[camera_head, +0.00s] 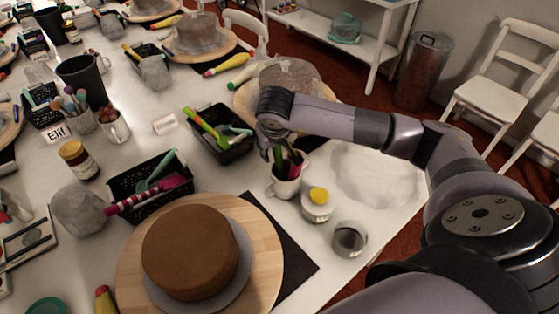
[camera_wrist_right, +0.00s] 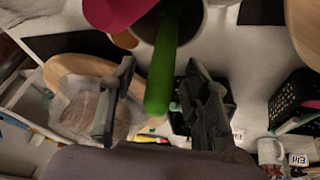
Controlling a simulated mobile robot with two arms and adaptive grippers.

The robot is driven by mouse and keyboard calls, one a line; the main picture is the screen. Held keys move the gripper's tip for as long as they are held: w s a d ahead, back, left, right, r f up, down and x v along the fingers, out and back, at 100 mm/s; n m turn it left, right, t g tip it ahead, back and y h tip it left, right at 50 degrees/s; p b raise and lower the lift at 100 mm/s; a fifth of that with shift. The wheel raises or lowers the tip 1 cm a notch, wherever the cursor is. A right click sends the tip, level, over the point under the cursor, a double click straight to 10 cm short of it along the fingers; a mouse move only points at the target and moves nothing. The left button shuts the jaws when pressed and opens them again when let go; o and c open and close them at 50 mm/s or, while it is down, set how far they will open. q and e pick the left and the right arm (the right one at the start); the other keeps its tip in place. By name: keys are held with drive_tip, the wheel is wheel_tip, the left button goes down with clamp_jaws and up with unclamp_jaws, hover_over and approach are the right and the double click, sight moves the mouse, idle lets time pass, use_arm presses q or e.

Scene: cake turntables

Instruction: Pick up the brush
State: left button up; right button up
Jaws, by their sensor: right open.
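A white mug (camera_head: 284,187) stands on the table near its right side and holds several upright tools. In the right wrist view, a green handle (camera_wrist_right: 163,70) sticks out of the mug, with a magenta tool (camera_wrist_right: 116,12) beside it. The brush is likely one of these, but their heads are hidden in the mug, so I cannot tell which. My right gripper (camera_head: 279,154) is directly above the mug. In the right wrist view, its open fingers (camera_wrist_right: 160,72) are on either side of the green handle, with gaps visible. My left gripper is not in view.
A brown cake (camera_head: 190,250) on a wooden turntable (camera_head: 262,262) stands in front. A yellow-topped cup (camera_head: 318,204) and a grey cup (camera_head: 349,239) are right of the mug. Black baskets of tools (camera_head: 127,184) stand to the left. A covered cake (camera_head: 292,77) is behind the gripper.

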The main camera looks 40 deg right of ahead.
clamp_jaws()
idle(0.5)
